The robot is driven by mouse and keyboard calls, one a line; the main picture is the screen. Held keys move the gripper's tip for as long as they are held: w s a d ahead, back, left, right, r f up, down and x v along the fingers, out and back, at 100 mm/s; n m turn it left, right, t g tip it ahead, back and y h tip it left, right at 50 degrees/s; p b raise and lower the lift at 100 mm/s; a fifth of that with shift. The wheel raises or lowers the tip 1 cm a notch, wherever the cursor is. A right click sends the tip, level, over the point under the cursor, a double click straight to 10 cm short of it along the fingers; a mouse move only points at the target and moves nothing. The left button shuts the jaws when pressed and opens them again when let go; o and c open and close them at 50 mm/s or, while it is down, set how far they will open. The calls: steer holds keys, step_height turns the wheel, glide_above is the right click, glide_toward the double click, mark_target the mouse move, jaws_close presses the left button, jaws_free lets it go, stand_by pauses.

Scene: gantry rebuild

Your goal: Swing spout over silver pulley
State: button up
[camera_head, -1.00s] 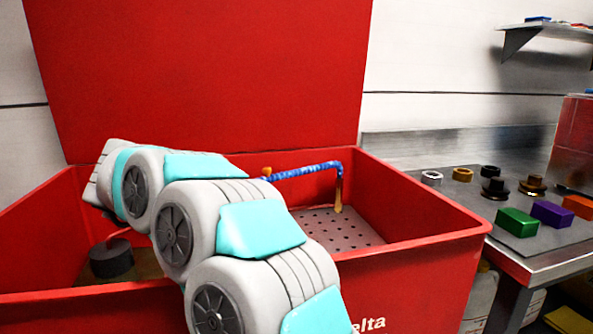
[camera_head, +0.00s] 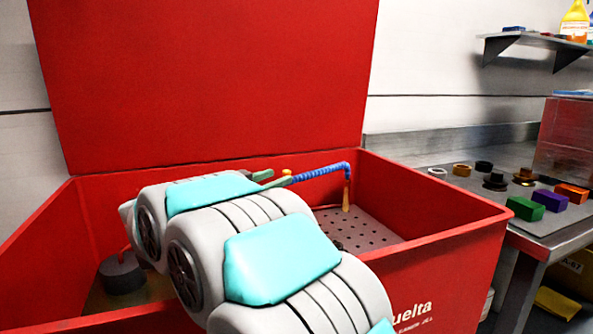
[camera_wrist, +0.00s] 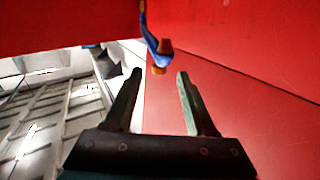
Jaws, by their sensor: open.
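The spout (camera_head: 322,171) is a blue segmented hose inside the red washer, bent down at its right end to a tan nozzle (camera_head: 347,195). Its left end is beside my gripper (camera_head: 272,181). In the wrist view my gripper (camera_wrist: 159,75) is open, with nothing between its fingers. There the blue spout (camera_wrist: 148,35) shows beyond the fingertips, above the gap, apparently apart from them. I cannot make out a silver pulley; my arm covers much of the basin.
The red washer's wall (camera_head: 450,235) and raised lid (camera_head: 210,80) surround the arm. A perforated plate (camera_head: 375,235) and dark cylinder (camera_head: 122,272) lie inside. A steel bench at right holds a silver ring (camera_head: 437,171), dark and brass parts, and coloured blocks (camera_head: 525,208).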

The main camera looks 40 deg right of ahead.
steer(key=shift+x, duration=3.9)
jaws_close()
